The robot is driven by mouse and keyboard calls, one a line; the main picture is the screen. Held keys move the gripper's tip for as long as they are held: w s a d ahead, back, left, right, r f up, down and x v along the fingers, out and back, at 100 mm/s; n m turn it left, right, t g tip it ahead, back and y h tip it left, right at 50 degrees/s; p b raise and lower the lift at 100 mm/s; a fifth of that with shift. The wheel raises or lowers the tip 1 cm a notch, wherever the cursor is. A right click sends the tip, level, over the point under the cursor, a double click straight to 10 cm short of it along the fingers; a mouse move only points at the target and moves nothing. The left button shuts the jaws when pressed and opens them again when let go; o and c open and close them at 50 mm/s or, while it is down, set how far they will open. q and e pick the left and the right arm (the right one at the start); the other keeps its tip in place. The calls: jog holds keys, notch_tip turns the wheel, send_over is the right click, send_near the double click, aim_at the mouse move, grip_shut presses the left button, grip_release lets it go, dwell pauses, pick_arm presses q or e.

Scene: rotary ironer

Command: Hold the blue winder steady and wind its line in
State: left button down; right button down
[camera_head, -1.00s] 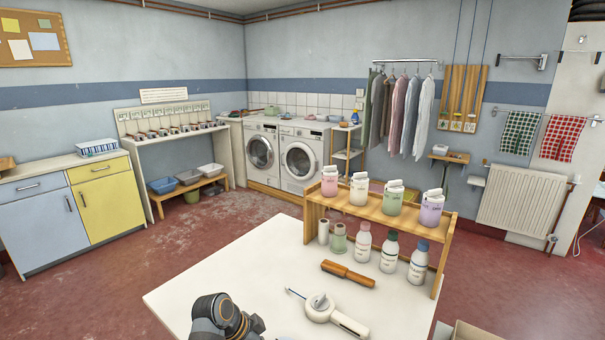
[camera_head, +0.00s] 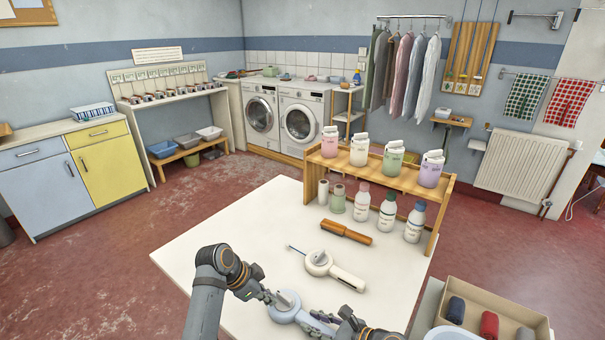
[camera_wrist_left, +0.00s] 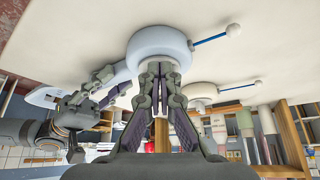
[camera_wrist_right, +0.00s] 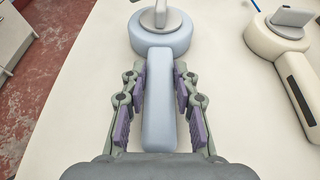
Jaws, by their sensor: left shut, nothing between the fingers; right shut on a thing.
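The pale blue winder (camera_head: 284,313) lies on the white table near its front. The right wrist view shows its round drum (camera_wrist_right: 150,43), the grey crank on top (camera_wrist_right: 160,17) and its long handle (camera_wrist_right: 159,120). My right gripper (camera_wrist_right: 160,78) is shut on the handle, one finger on each side. My left gripper (camera_head: 268,298) is shut and empty, close beside the drum; whether it touches cannot be told. In the left wrist view its closed fingertips (camera_wrist_left: 160,68) overlap the drum (camera_wrist_left: 158,40). A short blue line (camera_wrist_left: 210,38) sticks out, ending in a white ball (camera_wrist_left: 233,30).
A cream winder (camera_head: 320,264) and a wooden-handled brush-like tool (camera_head: 346,232) lie behind on the white table (camera_head: 215,250). A wooden shelf (camera_head: 405,183) with bottles stands at the back. A box of rolled cloths (camera_head: 500,300) is at right. The table's left side is clear.

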pick_arm(q)
jog(key=shift+w+a, duration=0.1)
jog(key=shift+w, duration=0.25)
jog(key=shift+w, duration=0.25)
jog(key=shift+a, duration=0.1)
dwell(0.3)
jog(key=shift+a, duration=0.3)
notch_tip(320, 180, up, 6)
dwell(0.3)
jog(key=shift+s, duration=0.1)
